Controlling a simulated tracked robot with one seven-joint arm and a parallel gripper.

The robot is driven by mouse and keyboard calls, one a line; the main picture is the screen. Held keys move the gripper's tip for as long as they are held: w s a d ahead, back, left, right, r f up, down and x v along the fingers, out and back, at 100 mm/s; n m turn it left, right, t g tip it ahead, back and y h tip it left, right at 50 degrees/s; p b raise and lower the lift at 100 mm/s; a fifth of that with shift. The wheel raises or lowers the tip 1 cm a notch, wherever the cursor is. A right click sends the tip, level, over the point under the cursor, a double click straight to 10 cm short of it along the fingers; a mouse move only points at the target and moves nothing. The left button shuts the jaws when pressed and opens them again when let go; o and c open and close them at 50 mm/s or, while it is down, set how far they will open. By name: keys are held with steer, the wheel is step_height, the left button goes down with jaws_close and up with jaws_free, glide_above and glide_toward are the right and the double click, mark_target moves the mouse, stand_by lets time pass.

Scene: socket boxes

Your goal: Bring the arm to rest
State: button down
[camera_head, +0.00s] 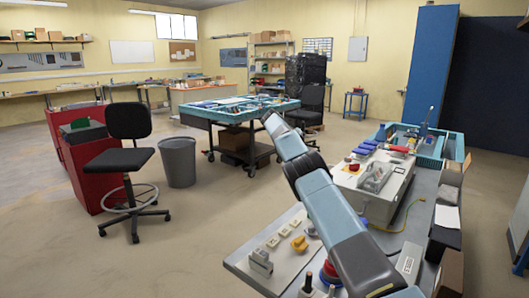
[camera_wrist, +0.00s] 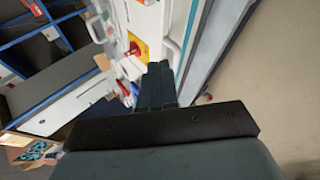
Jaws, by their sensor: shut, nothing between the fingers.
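My arm (camera_head: 325,205) shows in the head view, reaching from the bottom right up towards the middle of the picture, above the near workbench. The fingers cannot be made out in that view. In the wrist view my gripper (camera_wrist: 160,72) shows as dark fingers lying together, shut and empty. Beyond the fingers are a yellow plate with a red knob (camera_wrist: 136,47) and a white cabinet front (camera_wrist: 145,20). I cannot tell the exact gap between them and the fingertips.
The near workbench (camera_head: 240,262) carries sockets, a yellow part (camera_head: 299,243) and a grey box (camera_head: 385,187). A blue table (camera_head: 225,112), a black stool (camera_head: 130,160) and a grey bin (camera_head: 178,160) stand farther off. The floor between them is clear.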

steer(key=s+d+r+t+y, duration=0.1)
steer(key=s+d+r+y, duration=0.1)
steer(key=s+d+r, duration=0.4)
steer(key=s+d+r+y, duration=0.1)
steer(key=s+d+r, duration=0.15)
steer(key=r, duration=0.65)
steer(key=s+d+r+n+t+y, duration=0.1)
steer(key=s+d+r+y, duration=0.1)
steer(key=s+r, duration=0.35)
steer(key=s+d+r+t+y, duration=0.1)
steer(key=s+d+r+y, duration=0.15)
steer(key=s, duration=0.65)
steer(key=s+a+r+t, duration=0.1)
steer(key=s+a+r, duration=0.15)
steer(key=s, duration=0.95)
steer(key=s+a+f+n+t, duration=0.1)
steer(key=s+f, duration=0.2)
steer(key=s, duration=0.6)
steer(key=s+a+f+t+y, duration=0.1)
steer(key=s+f, duration=0.3)
steer(key=s, duration=0.6)
steer(key=s+a+f+n+t+y, duration=0.1)
steer(key=s+a+f, duration=0.2)
steer(key=s, duration=0.7)
steer(key=shift+s+a+f+n+t, duration=0.25)
steer(key=shift+f+n+t, duration=0.05)
steer(key=shift+f, duration=0.4)
